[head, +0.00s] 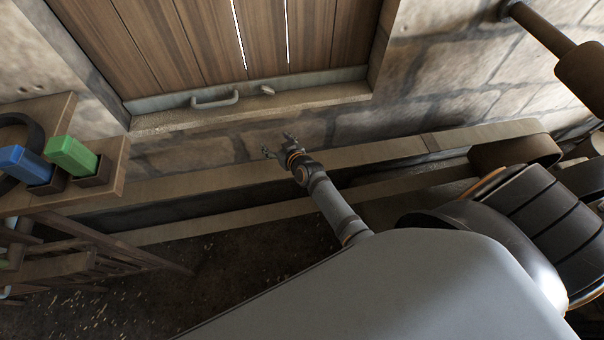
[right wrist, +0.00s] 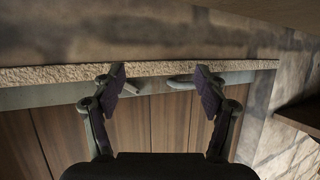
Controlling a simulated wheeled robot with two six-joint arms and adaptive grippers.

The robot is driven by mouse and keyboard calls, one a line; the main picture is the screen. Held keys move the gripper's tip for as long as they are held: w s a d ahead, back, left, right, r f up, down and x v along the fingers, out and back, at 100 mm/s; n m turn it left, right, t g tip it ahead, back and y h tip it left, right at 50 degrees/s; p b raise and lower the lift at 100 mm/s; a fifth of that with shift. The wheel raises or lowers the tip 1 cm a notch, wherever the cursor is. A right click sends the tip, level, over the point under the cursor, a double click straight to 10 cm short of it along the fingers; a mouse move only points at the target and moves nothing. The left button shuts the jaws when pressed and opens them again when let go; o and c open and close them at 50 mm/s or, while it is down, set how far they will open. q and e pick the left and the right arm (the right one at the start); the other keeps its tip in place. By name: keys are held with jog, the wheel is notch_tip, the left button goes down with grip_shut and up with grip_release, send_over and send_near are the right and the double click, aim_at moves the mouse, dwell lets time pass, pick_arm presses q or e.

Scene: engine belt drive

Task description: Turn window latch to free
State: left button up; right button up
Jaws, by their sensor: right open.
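The wooden window shutter (head: 200,45) is at the top of the head view, with a metal strip along its lower edge. A small grey window latch (head: 268,90) sits on that strip, right of a grey bar handle (head: 215,99). My right gripper (head: 279,145) is open and empty, in front of the wall below the latch and apart from it. In the right wrist view the latch (right wrist: 133,78) shows between the spread fingers, close to the left fingertip, and the handle (right wrist: 180,82) is near the right fingertip. My left gripper is out of view.
A stone sill (head: 250,105) runs under the shutter, with a long ledge (head: 220,184) lower on the wall. A wooden shelf (head: 112,170) with green and blue blocks stands at left. A belt drum (head: 515,152) and dark machinery are at right.

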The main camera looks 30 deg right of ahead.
jog(key=s+f+g, duration=0.1)
jog(key=s+g, duration=0.1)
jog(key=s, duration=0.2)
jog(key=s+d+f+g, duration=0.1)
jog(key=s+g, duration=0.1)
jog(key=s, duration=0.3)
jog(key=s+d+f+g, duration=0.1)
jog(key=s+g, duration=0.1)
jog(key=s, duration=0.3)
jog(key=shift+d+f+n, duration=0.15)
jog(key=shift+d+n, duration=0.1)
jog(key=shift+n, duration=0.15)
jog(key=shift+c, duration=0.4)
